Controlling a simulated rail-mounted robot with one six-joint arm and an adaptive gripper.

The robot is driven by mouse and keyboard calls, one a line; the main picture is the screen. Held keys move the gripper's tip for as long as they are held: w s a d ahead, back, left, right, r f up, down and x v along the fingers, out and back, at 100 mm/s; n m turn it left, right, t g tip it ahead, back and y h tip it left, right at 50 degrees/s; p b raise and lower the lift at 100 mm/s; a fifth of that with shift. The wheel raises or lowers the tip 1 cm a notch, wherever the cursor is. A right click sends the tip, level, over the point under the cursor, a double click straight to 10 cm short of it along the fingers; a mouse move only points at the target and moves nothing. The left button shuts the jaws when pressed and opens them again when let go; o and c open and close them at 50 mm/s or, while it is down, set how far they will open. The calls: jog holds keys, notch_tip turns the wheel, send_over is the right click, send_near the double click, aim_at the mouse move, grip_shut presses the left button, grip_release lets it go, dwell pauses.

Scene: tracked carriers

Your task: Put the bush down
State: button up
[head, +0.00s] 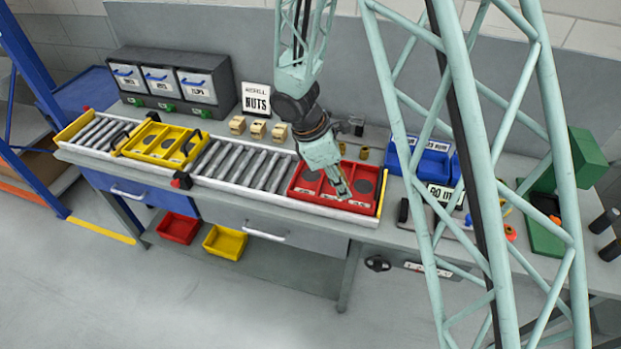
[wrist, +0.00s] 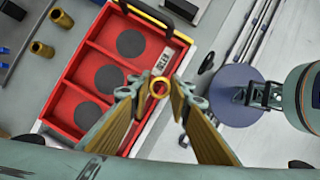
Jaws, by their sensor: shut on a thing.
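My gripper (head: 344,191) is shut on a brass bush, a small ring between its fingertips in the wrist view (wrist: 159,88). In the head view I cannot make out the held bush. The gripper points down over the front edge of the red carrier (head: 318,202), which also shows in the wrist view (wrist: 99,54). The carrier has three compartments, each with a dark round pad and no bush visible on it. In the wrist view the bush appears beside a white label on the carrier's edge; its height above it is unclear.
Loose brass bushes (wrist: 42,49) lie on the bench beside the carrier. A yellow carrier (head: 158,143) sits farther left on the roller track (head: 243,166). Blue bins (head: 433,160) stand to the right. A "NUTS" sign (head: 256,99) and small wooden blocks (head: 257,129) stand behind the track.

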jog(key=w+a, duration=0.3)
jog(key=w, duration=0.1)
jog(key=w+a+f+p, duration=0.1)
jog(key=w+a, duration=0.2)
jog(key=w, duration=0.1)
jog(key=w+a, duration=0.3)
jog(key=w, duration=0.2)
jog(key=shift+a+f+p, duration=0.15)
jog(key=shift+f+p, duration=0.05)
jog(key=shift+p, duration=0.15)
jog(key=shift+f, duration=0.15)
jog(key=shift+f, duration=1.65)
jog(key=shift+f, duration=0.15)
jog(key=o, duration=0.9)
jog(key=shift+o, duration=0.2)
jog(key=shift+r, duration=0.25)
jog(key=v, duration=1.2)
